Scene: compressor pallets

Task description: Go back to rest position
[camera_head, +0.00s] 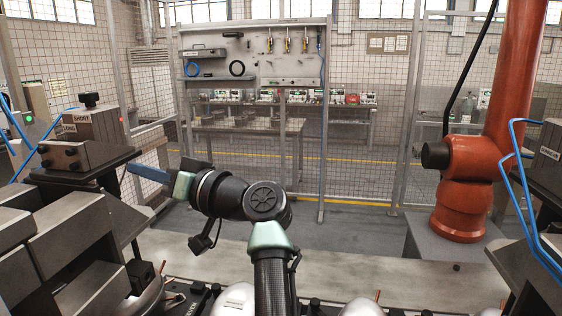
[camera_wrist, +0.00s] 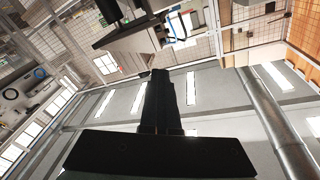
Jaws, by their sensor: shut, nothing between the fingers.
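My gripper (camera_head: 132,167) is at the left of the head view, at the end of my dark arm, and points left. Its fingers lie close to the right side of the dark block station (camera_head: 85,158); I cannot tell if they touch it. In the wrist view, the two dark fingers of my gripper (camera_wrist: 161,74) lie together, shut and empty. No workpiece is held.
An orange robot arm (camera_head: 462,190) stands at right, near blue hoses (camera_head: 522,190). A mesh fence (camera_head: 370,150) and tool board (camera_head: 252,58) are behind. Open floor lies beyond the pale ledge.

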